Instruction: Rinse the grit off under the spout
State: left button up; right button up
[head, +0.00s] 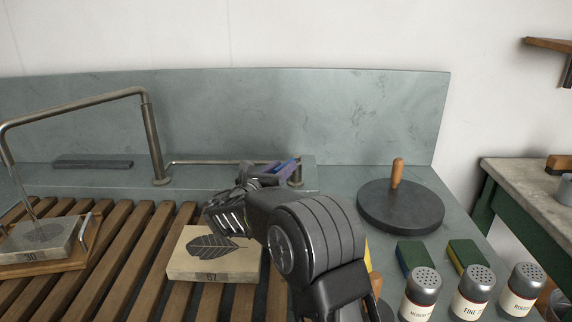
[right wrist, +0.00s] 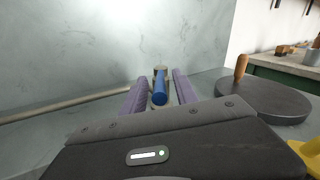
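The swivel spout (head: 70,108) rises from the back ledge and reaches left. A thin pale streak, which looks like running water, drops from its end onto the stone marked 30 (head: 62,246). That stone sits on a wooden carrier with metal handles (head: 88,232) at the left. The stone marked 67 (head: 187,266), with a leaf drawing, lies on the slats. My right gripper (head: 284,168) is at the blue valve handle at the back ledge. In the right wrist view the blue handle (right wrist: 160,92) lies between the purple fingers (right wrist: 159,90), with narrow gaps beside it. My left gripper is out of view.
A round dark levigator (head: 400,206) with a wooden knob stands right of my arm. Several shaker jars (head: 474,293) and two sponge blocks (head: 416,257) are at the front right. A dark flat bar (head: 92,164) lies on the back ledge. A side bench (head: 520,172) is at the far right.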

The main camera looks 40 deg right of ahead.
jog(key=shift+x, duration=1.4)
jog(key=shift+a, duration=0.1)
grip_shut()
